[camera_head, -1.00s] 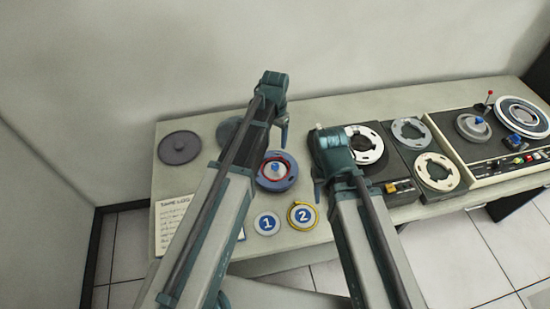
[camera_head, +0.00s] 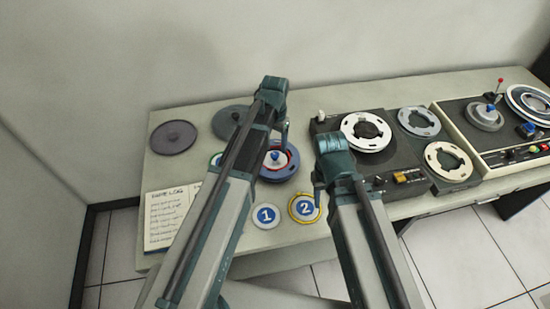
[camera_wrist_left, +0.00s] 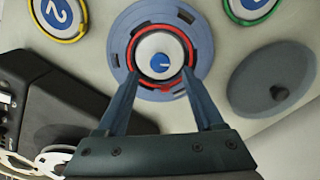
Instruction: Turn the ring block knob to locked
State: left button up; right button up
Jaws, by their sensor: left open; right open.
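The ring block (camera_head: 273,176) is a blue-grey disc with a red ring and a pale hub; it also shows in the left wrist view (camera_wrist_left: 203,42). Its small blue knob (camera_head: 275,155) sits in the middle of the hub and also shows in the left wrist view (camera_wrist_left: 160,61). My left gripper (camera_head: 284,143) is open above the ring block. In the left wrist view its fingers (camera_wrist_left: 162,78) stand apart on either side of the hub, with the knob between them; contact cannot be told. My right gripper (camera_head: 318,198) is open and empty near the yellow-rimmed disc.
Discs marked 1 (camera_head: 266,216) and 2 (camera_head: 304,207) lie in front of the ring block. An open notebook (camera_head: 165,218) lies left, near grey discs (camera_head: 173,137). A black tape deck (camera_head: 345,126) stands to the right. My left arm hides some of the table.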

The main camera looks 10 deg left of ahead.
aim_at(275, 154)
pick_arm(q)
notch_tip(275, 154, down, 5)
jog(key=b, duration=0.3)
jog(key=shift+r+b, duration=0.15)
jog(key=shift+b, duration=0.15)
pick_arm(e)
notch_tip(275, 154, down, 5)
jog(key=shift+r, duration=0.15)
pick_arm(q)
grip_shut()
